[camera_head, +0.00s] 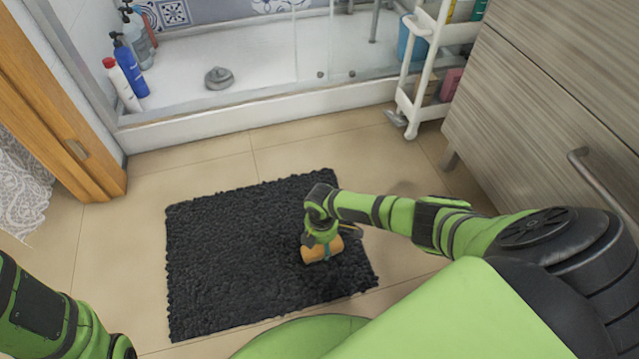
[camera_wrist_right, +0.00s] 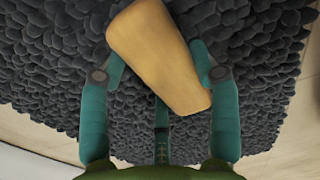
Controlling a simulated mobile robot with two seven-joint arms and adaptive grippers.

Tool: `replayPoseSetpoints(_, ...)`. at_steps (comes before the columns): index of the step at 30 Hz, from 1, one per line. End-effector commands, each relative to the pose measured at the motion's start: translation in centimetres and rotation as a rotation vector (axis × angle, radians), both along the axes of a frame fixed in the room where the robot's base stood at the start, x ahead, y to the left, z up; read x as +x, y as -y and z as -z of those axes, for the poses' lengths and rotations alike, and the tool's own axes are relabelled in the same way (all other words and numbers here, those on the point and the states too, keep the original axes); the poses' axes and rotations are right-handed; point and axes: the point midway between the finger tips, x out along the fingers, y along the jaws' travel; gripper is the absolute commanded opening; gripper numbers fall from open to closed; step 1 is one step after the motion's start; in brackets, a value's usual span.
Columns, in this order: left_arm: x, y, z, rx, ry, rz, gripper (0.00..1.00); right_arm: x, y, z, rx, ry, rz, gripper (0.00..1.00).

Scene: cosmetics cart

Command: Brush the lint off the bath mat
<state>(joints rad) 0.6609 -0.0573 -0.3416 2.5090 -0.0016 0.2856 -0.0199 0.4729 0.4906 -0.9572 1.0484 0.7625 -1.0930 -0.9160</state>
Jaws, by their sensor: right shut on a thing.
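The dark grey, shaggy bath mat (camera_head: 230,255) lies flat on the tiled floor in the head view. It also fills most of the right wrist view (camera_wrist_right: 55,60). My right gripper (camera_head: 322,243) is over the right part of the mat, shut on a tan wooden brush (camera_head: 322,251). In the right wrist view the brush (camera_wrist_right: 155,50) sits tilted between the teal fingers (camera_wrist_right: 160,75). Its bristles are hidden, and I cannot tell whether it touches the mat. No lint can be made out. My left arm shows at the lower left, but its gripper is out of view.
A shower tray (camera_head: 260,70) with a raised edge and several bottles (camera_head: 128,75) runs along the back. A white cart (camera_head: 425,70) and a wooden cabinet (camera_head: 550,90) stand at the right. A wooden door frame (camera_head: 60,110) is at the left. Floor around the mat is clear.

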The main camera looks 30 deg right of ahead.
Motion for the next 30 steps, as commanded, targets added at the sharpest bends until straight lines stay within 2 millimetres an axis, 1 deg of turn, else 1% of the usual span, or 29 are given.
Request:
replayPoseSetpoints(10, 0.0, 0.0, 0.1, 0.0, 0.0, 0.0, 0.85, 0.9, -3.1, -0.1, 0.005, 0.003, -0.002, 0.18)
replayPoseSetpoints(20, 0.0, 0.0, 0.3, 0.0, 0.0, 0.0, 0.85, 1.3, -4.4, -0.1, 0.005, 0.002, -0.001, 0.18)
replayPoseSetpoints(30, 0.0, 0.0, 1.0, 0.0, 0.0, 0.0, 0.85, 2.1, -7.2, 0.2, 0.005, 0.003, 0.0, 0.18)
